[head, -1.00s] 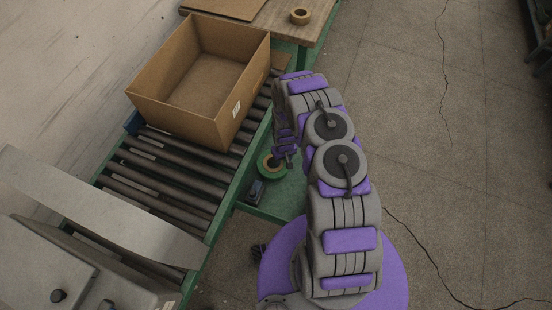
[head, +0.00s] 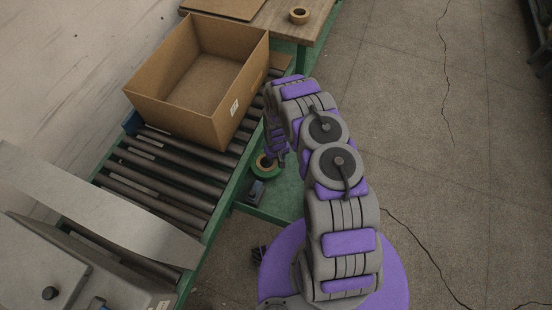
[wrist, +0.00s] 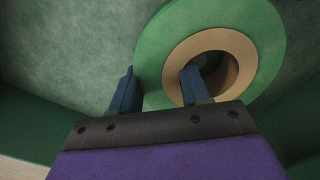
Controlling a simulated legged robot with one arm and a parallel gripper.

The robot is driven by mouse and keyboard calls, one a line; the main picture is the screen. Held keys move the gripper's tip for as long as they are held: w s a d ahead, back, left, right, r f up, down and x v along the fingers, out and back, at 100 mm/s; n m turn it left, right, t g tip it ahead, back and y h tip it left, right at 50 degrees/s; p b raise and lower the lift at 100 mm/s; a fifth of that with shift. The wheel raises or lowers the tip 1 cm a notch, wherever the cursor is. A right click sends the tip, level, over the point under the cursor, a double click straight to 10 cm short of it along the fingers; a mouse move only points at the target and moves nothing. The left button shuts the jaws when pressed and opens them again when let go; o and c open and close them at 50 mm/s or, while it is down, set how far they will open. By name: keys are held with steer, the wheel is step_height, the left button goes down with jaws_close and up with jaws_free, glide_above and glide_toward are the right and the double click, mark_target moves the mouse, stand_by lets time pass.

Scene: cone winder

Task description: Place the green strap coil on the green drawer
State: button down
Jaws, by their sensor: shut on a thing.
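The green strap coil, a green ring with a tan core, shows at the end of my arm in the head view (head: 265,167) and large in the wrist view (wrist: 268,38). My gripper (wrist: 158,85) is shut on the coil's wall, with one blue finger in the core's hole and the other outside the rim. In the head view the arm hides part of the coil. A flat green surface (head: 283,197), which looks like the green drawer, lies beside the roller conveyor, under the coil in the picture. I cannot tell whether the coil touches it.
A small black device (head: 254,192) sits close beside the coil, at the green surface's left edge. An open cardboard box (head: 180,120) stands on the roller conveyor (head: 165,180). A tan tape roll (head: 299,16) lies on the wooden table (head: 318,22) at the back. Floor at right is clear.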

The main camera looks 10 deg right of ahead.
steer(key=shift+f, duration=0.3)
